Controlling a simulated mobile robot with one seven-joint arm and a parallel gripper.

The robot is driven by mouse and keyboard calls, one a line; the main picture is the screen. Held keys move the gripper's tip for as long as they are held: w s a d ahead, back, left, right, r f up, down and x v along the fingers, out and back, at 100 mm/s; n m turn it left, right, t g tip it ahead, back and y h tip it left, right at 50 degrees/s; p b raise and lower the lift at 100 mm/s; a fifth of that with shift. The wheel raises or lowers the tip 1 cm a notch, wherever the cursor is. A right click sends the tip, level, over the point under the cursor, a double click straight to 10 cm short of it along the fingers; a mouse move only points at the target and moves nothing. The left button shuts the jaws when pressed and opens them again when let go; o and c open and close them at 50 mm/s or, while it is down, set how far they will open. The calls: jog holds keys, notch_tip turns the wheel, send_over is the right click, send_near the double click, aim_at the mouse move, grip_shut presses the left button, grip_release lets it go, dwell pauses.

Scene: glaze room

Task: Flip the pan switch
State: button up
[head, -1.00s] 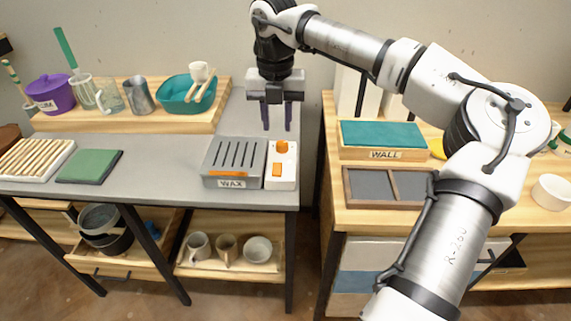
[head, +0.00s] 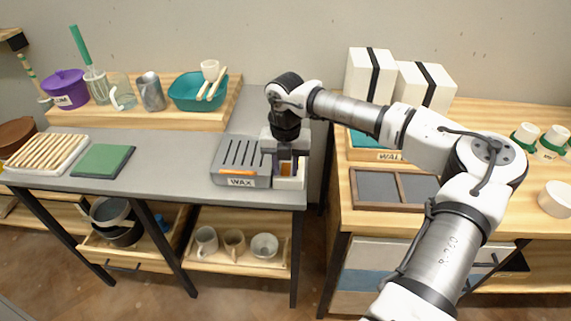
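The grey wax pan (head: 236,155) has several slots in its top and a front label reading WAX. A white control box (head: 289,183) stands at its right side. A small orange part of the box, likely the switch (head: 286,168), shows between my fingers. I cannot tell whether the fingertips touch the box, or which way the switch is set.
A green mat (head: 103,160) and a tray of wooden rods (head: 45,158) lie on the left of the grey bench (head: 175,160). A teal basin (head: 190,95) stands on the raised board behind. A divided wooden tray (head: 390,188) lies on the right-hand table.

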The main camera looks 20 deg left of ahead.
grip_shut()
jog(key=shift+w+a+r+g+h+p, duration=0.1)
jog(key=shift+w+r+g+h+p, duration=0.15)
jog(key=shift+g, duration=0.35)
jog(key=shift+w+a+g+h+p, duration=0.1)
jog(key=shift+g+p, duration=0.2)
jog(key=shift+g, duration=0.3)
jog(key=shift+w+g, duration=0.1)
jog(key=shift+g, duration=0.3)
grip_release()
jog(key=shift+f, duration=0.1)
